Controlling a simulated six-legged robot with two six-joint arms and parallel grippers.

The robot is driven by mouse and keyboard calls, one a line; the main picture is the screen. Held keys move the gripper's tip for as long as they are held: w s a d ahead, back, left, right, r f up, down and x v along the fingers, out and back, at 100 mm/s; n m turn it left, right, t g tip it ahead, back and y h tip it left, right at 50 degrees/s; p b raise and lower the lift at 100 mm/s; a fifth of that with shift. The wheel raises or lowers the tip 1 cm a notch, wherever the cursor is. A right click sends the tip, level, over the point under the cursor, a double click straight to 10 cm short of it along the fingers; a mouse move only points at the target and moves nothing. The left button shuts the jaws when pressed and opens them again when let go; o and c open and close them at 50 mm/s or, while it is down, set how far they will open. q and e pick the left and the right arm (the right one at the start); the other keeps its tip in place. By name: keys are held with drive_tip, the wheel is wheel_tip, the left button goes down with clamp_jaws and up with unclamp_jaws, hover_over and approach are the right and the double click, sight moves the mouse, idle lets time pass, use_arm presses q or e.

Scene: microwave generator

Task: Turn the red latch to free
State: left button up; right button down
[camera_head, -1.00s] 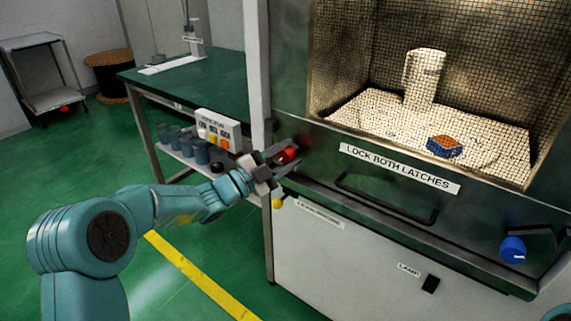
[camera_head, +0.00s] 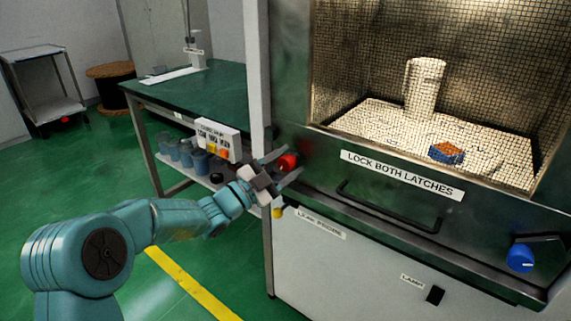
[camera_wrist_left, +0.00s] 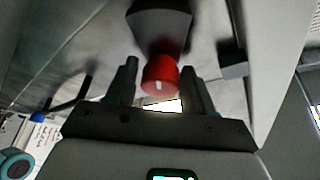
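The red latch (camera_head: 288,162) is a round red knob on the left side of the microwave cabinet's front. My left gripper (camera_head: 285,166) is at it, with its fingers spread to either side of the knob. In the left wrist view the red latch (camera_wrist_left: 160,78) sits between the two open fingertips of the left gripper (camera_wrist_left: 158,84), with a gap visible on each side. A dark block stands behind the knob there. The blue latch (camera_head: 520,258) is at the right of the front. My right gripper is not in view.
A sign (camera_head: 402,174) reads "LOCK BOTH LATCHES". A dark handle bar (camera_head: 388,208) juts out below it. Behind the mesh window are a white cylinder (camera_head: 424,88) and a small orange and blue block (camera_head: 446,153). A green-topped bench (camera_head: 200,98) stands at the left.

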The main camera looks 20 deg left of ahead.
use_arm(q)
drive_tip(key=shift+o, duration=0.5)
drive_tip(key=v, duration=1.6)
drive_tip(key=shift+s, duration=0.1)
